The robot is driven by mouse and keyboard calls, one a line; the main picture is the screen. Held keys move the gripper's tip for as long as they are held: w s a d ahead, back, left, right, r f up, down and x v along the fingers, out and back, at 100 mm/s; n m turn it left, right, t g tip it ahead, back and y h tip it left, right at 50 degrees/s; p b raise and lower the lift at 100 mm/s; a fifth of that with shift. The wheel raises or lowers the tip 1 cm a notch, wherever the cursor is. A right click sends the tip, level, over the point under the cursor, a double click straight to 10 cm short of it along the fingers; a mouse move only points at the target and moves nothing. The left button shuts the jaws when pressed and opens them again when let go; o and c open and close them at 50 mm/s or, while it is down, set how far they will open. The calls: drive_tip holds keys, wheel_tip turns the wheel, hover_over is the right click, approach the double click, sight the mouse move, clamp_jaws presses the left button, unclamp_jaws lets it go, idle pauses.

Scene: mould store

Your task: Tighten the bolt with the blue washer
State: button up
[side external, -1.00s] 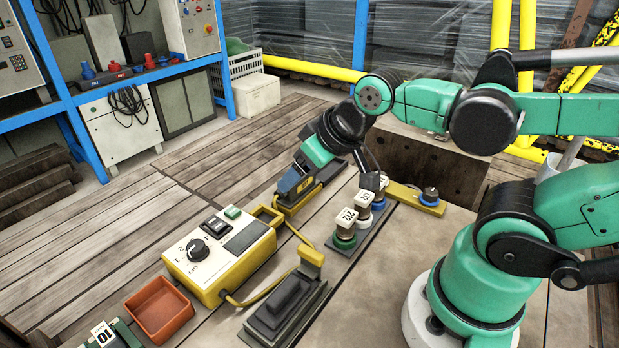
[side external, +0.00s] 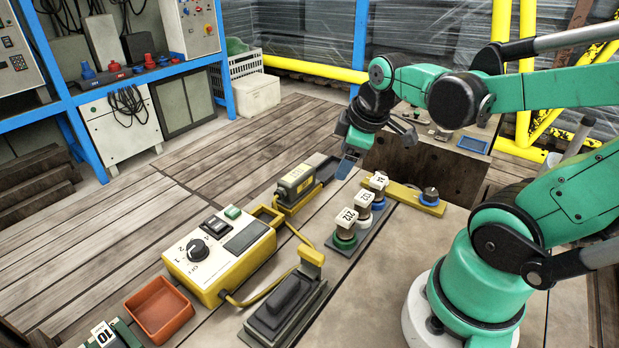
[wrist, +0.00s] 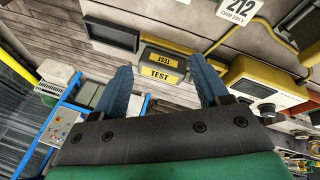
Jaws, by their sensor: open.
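Three tagged upright posts stand in a row on a grey plate (side external: 372,235). The front post (side external: 345,228), tagged 212, has a green ring at its base. The back post (side external: 378,188) has blue at its base; the middle post's (side external: 363,210) ring is mostly hidden. My gripper (side external: 347,167) is open and empty, above and left of the back post. Its blue fingers also show apart in the wrist view (wrist: 160,68).
A dark block (side external: 297,184) labelled TEST sits by a yellow holder, left of the posts. A yellow control box (side external: 218,255), an orange tray (side external: 160,308) and a black clamp-like device (side external: 283,308) occupy the front left. The bench right of the posts is mostly clear.

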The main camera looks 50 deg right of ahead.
drive_tip(key=s+d+f+n+g, duration=0.25)
drive_tip(key=s+d+n, duration=0.3)
drive_tip(key=d, duration=0.35)
drive_tip(key=n+g+y, duration=0.2)
drive_tip(key=n, duration=0.2)
hover_over(432, 191)
drive_tip(key=shift+w+a+f, duration=0.1)
drive_tip(key=shift+w+f, duration=0.05)
drive_tip(key=shift+f, duration=0.85)
drive_tip(key=shift+s+f+n, duration=0.2)
drive_tip(key=shift+f+n, duration=0.05)
drive_tip(key=shift+f, duration=2.5)
